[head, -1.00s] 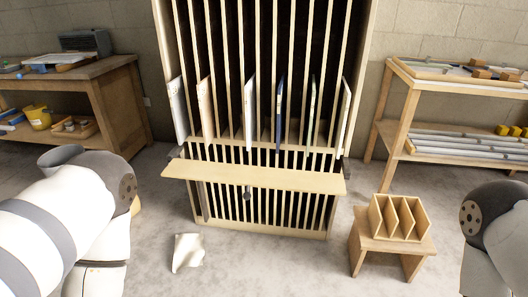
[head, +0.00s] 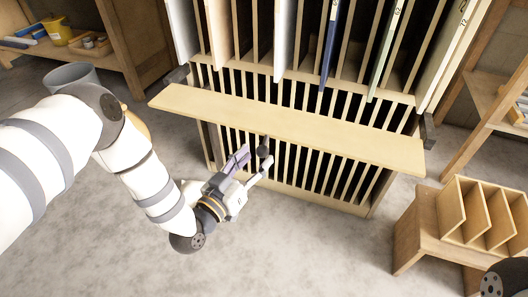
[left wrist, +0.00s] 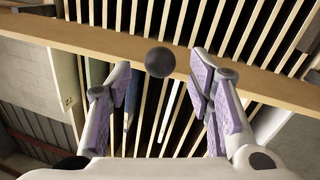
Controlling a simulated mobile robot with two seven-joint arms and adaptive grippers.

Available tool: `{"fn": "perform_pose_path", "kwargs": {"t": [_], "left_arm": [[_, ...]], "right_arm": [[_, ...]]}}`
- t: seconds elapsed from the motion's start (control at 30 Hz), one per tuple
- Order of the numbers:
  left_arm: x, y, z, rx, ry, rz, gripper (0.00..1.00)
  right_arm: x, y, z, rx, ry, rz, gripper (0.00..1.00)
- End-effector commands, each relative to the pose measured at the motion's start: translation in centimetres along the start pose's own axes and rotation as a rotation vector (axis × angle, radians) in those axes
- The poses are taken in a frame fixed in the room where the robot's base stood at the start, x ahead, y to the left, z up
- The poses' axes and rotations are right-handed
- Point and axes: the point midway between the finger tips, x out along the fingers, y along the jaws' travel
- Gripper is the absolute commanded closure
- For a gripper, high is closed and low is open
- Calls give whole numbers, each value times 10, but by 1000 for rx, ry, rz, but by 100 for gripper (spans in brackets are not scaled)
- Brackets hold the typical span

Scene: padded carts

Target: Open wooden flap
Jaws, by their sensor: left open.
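The wooden flap (head: 300,127) is a long pale board across the front of the slotted rack, jutting out. A dark round knob (head: 264,151) shows just below its front edge. My left gripper (head: 255,163) is open, with its fingers close to the knob. In the left wrist view the knob (left wrist: 160,62) appears between the two spread purple-padded fingers (left wrist: 160,92), with a gap on each side. The flap (left wrist: 90,38) crosses behind it as a pale bar. My right gripper is not in view.
The tall rack (head: 372,208) holds several upright panels, including a blue one (head: 329,48). A wooden stool (head: 420,232) bearing a slotted holder (head: 470,212) stands at the right. A workbench with a yellow container (head: 57,31) is at the upper left. The floor left of the rack is largely clear.

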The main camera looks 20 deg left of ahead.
Motion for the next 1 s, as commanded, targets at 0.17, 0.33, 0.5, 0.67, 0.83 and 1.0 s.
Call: {"fn": "perform_pose_path", "kwargs": {"t": [0.17, 0.33, 0.5, 0.67, 0.83, 1.0], "left_arm": [[30, 0, 2, 1, -2, 0, 53], [40, 0, 2, -1, -4, -1, 53], [40, 0, 1, -1, -4, -1, 53], [40, 0, 1, -1, -5, -1, 84], [39, 0, 2, -1, -5, -1, 100], [39, 2, -8, 0, -2, 0, 100]], "right_arm": [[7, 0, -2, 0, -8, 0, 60], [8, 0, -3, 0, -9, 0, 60], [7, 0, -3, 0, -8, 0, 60], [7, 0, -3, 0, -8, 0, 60], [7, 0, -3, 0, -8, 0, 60], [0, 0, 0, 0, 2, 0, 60]]}}
